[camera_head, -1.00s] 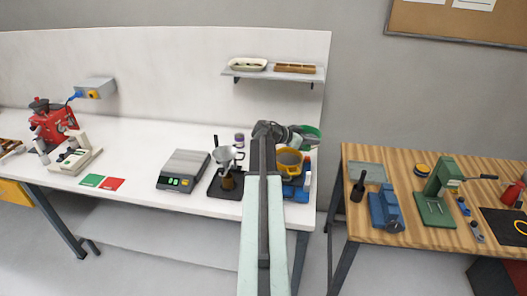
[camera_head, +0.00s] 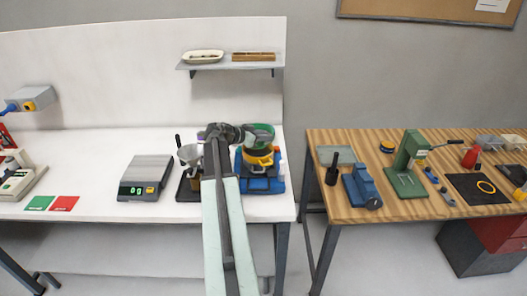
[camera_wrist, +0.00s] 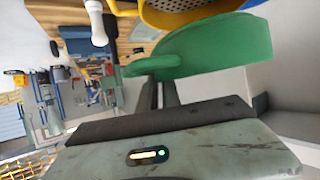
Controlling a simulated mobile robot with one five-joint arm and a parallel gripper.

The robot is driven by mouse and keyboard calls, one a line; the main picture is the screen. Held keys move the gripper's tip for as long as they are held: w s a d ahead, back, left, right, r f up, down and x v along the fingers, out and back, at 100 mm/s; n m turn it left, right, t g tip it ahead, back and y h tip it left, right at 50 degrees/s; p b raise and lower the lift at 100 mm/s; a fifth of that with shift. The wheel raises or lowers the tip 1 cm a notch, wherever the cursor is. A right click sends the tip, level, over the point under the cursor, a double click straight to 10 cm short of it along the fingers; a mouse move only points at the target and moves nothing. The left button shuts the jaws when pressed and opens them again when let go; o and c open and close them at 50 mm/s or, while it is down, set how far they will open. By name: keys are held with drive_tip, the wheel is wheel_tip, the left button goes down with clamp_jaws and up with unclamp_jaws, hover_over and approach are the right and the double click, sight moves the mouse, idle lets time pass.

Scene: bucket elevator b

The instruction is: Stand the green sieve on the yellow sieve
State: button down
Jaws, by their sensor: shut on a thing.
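The green sieve (camera_head: 264,129) is held above the yellow sieve (camera_head: 260,158) in the head view. The yellow sieve rests on a blue machine (camera_head: 262,184) at the right end of the white bench. My gripper (camera_head: 246,134) is shut on the green sieve from its left side, and my arm hides part of the area. In the wrist view the green sieve (camera_wrist: 212,48) shows large, with its grip between my fingers. The yellow sieve (camera_wrist: 185,12) with its perforated mesh appears at the top edge. I cannot tell whether the two sieves touch.
A white bottle (camera_head: 282,168) stands beside the blue machine. A funnel stand (camera_head: 188,168) and a scale (camera_head: 146,177) stand to the left on the bench. A shelf (camera_head: 228,65) hangs above. A wooden table (camera_head: 330,206) lies right, across a gap.

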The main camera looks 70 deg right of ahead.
sight(265, 144)
wheel_tip(265, 144, down, 4)
drive_tip(key=b, duration=0.3)
drive_tip(key=shift+b, duration=0.4)
drive_tip(key=shift+r, duration=0.3)
drive_tip(key=shift+f, duration=0.2)
drive_tip(key=c, duration=1.5)
unclamp_jaws()
drive_tip(key=shift+r, duration=0.1)
drive_tip(key=shift+c, duration=0.2)
drive_tip(key=shift+r, duration=0.1)
drive_tip(key=shift+w+a+r+p, duration=0.1)
drive_tip(key=shift+a+r+p, duration=0.15)
drive_tip(key=shift+p, duration=0.25)
drive_tip(key=p+v, duration=0.4)
drive_tip(key=v, duration=0.7)
